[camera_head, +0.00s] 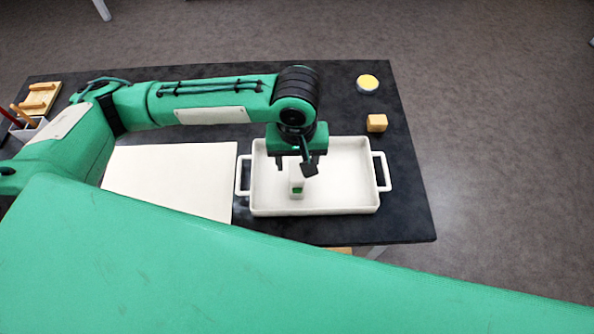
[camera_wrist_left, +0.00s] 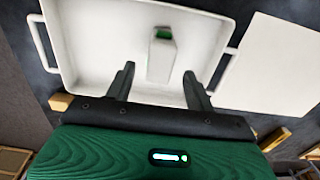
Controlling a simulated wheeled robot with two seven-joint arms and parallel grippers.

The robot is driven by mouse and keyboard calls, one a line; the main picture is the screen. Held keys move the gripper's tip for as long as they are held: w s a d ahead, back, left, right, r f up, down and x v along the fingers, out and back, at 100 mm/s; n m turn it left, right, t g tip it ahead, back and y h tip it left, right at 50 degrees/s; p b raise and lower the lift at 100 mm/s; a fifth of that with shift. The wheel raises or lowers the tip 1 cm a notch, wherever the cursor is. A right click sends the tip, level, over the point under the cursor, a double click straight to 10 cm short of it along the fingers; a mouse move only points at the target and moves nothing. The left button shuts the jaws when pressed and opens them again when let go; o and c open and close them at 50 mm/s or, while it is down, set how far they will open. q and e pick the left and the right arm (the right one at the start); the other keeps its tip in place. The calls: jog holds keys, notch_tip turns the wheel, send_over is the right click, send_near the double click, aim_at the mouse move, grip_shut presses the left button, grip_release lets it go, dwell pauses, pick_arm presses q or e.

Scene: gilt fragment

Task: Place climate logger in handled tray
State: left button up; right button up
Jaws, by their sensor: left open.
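The climate logger (camera_head: 296,184), a small white block with a green patch, is inside the white handled tray (camera_head: 375,205), left of its middle. It appears to stand on the tray floor. It also shows in the left wrist view (camera_wrist_left: 161,62), inside the tray (camera_wrist_left: 90,12). My left gripper (camera_head: 297,168) is just above the logger and hides its upper part in the head view. In the left wrist view my left gripper (camera_wrist_left: 158,71) is open, with its fingers apart and the logger showing between and beyond them. My right gripper is not in view.
A white sheet (camera_head: 170,180) lies left of the tray on the dark table (camera_head: 330,75). A wooden block (camera_head: 377,123) and a round yellow-topped item (camera_head: 368,84) are behind the tray at right. A wooden rack (camera_head: 38,98) and a pen holder (camera_head: 24,128) stand far left.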

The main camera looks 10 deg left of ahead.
pick_arm(q)
jog(key=shift+r, duration=2)
